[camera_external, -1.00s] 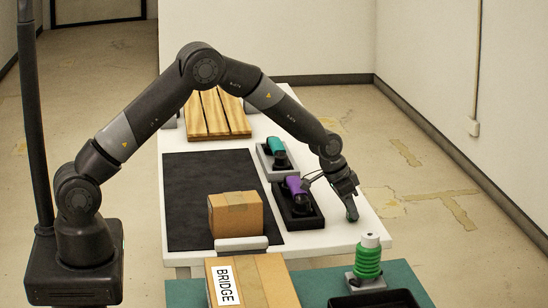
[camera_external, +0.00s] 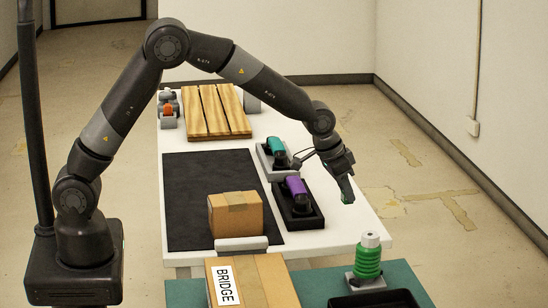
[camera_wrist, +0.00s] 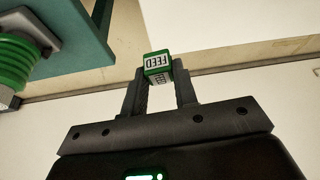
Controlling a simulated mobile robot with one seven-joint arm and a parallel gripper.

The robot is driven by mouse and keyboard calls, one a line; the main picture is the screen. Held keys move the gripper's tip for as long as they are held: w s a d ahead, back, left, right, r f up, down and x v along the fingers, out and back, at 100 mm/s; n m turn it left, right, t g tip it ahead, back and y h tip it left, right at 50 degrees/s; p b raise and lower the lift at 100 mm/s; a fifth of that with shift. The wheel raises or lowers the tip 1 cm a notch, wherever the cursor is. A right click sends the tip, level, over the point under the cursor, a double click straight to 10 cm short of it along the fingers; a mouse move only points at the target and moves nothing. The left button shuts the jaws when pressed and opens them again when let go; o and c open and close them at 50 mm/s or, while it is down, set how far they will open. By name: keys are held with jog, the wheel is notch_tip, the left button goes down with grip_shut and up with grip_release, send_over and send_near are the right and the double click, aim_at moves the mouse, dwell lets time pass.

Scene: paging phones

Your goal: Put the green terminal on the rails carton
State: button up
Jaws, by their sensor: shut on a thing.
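My gripper (camera_external: 346,186) hangs over the right edge area of the white table. In the wrist view, its two fingers (camera_wrist: 160,78) are shut on a small green block (camera_wrist: 157,63) with a white FEED label, which I take for the green terminal. In the external view the block is small and mostly hidden by the gripper. No carton shows the word RAILS. One carton (camera_external: 252,285) at the front reads BRIDGE.
A purple handset (camera_external: 296,187) and a teal handset (camera_external: 272,146) sit in cradles left of my gripper. A green ribbed cylinder (camera_external: 368,258) stands at the front right beside a black tray (camera_external: 375,300). A slatted wooden board (camera_external: 215,112) lies at the back. The dark mat (camera_external: 200,175) has free room.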

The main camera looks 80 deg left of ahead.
jog(key=s+d+r+n+g+y, duration=0.1)
jog(key=s+r+n, duration=0.2)
jog(key=s+n, duration=0.5)
jog(key=s+d+r+n+g+y, duration=0.1)
jog(key=s+r+n+g+y, duration=0.2)
jog(key=s, duration=0.9)
jog(key=s+d+r+n, duration=0.1)
jog(key=s+r+n, duration=0.4)
jog(key=s, duration=0.5)
send_near(234, 197)
jog(key=shift+a+f+n, duration=0.3)
jog(key=shift+a+n, duration=0.1)
jog(key=shift+a, duration=0.15)
jog(key=shift+w+a+f, duration=0.15)
jog(key=shift+a+f, duration=0.2)
jog(key=shift+a, duration=0.1)
jog(key=shift+f, duration=1.95)
jog(key=shift+f, duration=0.1)
jog(key=o, duration=0.9)
jog(key=shift+o, duration=0.2)
